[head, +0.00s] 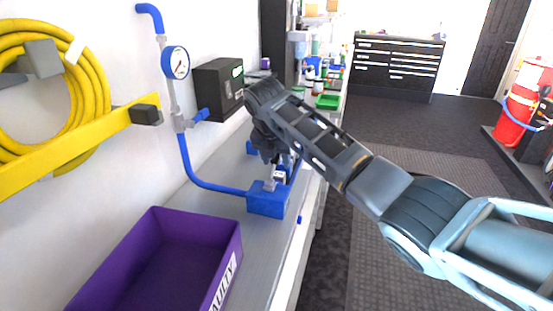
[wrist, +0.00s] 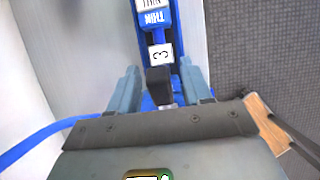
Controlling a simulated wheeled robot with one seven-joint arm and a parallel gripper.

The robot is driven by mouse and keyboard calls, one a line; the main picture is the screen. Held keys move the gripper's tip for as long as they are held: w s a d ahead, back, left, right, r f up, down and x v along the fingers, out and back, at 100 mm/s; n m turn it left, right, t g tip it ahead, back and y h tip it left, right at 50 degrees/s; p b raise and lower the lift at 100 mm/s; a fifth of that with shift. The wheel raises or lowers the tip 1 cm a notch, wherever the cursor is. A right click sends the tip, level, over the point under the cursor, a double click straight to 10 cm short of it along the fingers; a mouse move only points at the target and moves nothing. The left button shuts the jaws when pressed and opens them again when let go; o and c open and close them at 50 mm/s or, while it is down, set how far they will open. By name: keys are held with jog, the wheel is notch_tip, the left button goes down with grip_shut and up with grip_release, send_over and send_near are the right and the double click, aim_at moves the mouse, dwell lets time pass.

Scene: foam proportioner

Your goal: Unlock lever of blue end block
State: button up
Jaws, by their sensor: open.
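A blue end block (head: 267,201) sits on the grey bench at the end of a blue pipe in the head view. My gripper (head: 271,157) points down just above and behind it and hides part of its top. In the wrist view, my gripper (wrist: 158,68) is open, its two fingers apart. A black block-shaped piece (wrist: 158,84), possibly the lever's end, stands between the fingers with no clear contact. Beyond it is a blue part (wrist: 157,30) with white labels, one reading "3". Some blue of the block shows under the fingers. Whether the lever is locked cannot be told.
A purple bin (head: 160,255) marked "FAULTY" stands on the bench in front. A blue pipe (head: 205,184) with a pressure gauge (head: 175,62) runs along the wall. A black box (head: 218,86) is behind my gripper.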

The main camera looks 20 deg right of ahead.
jog(key=shift+w+d+f, duration=0.1)
jog(key=shift+f, duration=0.35)
jog(key=shift+c, duration=0.2)
grip_shut()
